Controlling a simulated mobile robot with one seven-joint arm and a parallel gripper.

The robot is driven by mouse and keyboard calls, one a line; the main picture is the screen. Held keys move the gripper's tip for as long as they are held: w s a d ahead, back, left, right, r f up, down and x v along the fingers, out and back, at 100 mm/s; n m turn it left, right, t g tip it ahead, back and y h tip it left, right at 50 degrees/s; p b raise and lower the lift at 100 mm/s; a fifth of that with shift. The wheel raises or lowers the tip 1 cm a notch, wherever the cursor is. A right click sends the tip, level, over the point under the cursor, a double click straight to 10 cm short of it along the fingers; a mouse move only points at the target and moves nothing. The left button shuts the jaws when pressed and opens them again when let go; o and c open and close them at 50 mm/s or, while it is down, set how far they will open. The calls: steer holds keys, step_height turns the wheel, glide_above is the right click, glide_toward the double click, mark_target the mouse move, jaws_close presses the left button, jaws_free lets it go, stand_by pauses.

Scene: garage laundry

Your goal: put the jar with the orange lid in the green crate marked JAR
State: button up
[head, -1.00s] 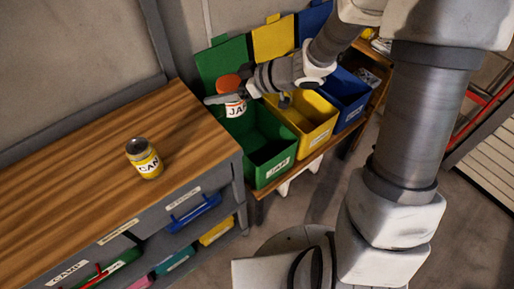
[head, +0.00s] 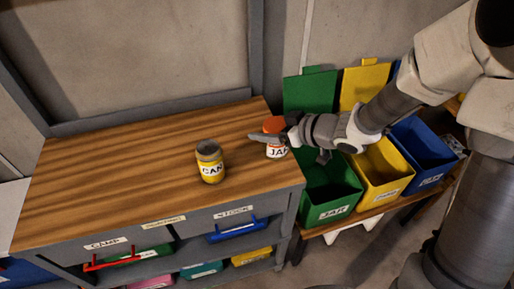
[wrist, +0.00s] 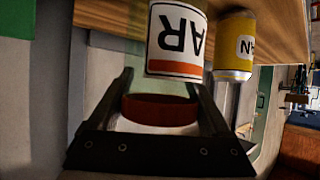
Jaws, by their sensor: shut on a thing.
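The jar (head: 277,151) has an orange lid and a white label reading JAR. My gripper (head: 283,136) is shut on it near the lid and holds it upright. In the head view the jar overlaps the bench's right back edge; its height above the bench is hard to tell. The wrist view shows the jar (wrist: 178,45) with its orange lid between the fingers. The green crate (head: 314,217) marked JAR stands to the right of the bench, below and right of my gripper. It is open at the top, with a green panel behind it, and its visible inside looks empty.
A yellow can (head: 210,172) marked CAN stands on the wooden bench (head: 110,180), left of the jar. A yellow crate (head: 384,190) and a blue crate (head: 425,165) stand right of the green one. Drawers and coloured bins are under the bench top.

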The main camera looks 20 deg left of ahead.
steer(key=a+f, duration=0.1)
steer(key=f, duration=0.1)
steer(key=a+f+b, duration=0.1)
steer(key=f, duration=0.1)
steer(key=a+f+b, duration=0.1)
steer(key=f, duration=0.1)
steer(key=shift+a+f, duration=0.1)
steer(key=shift+a, duration=0.1)
steer(key=o, duration=1.3)
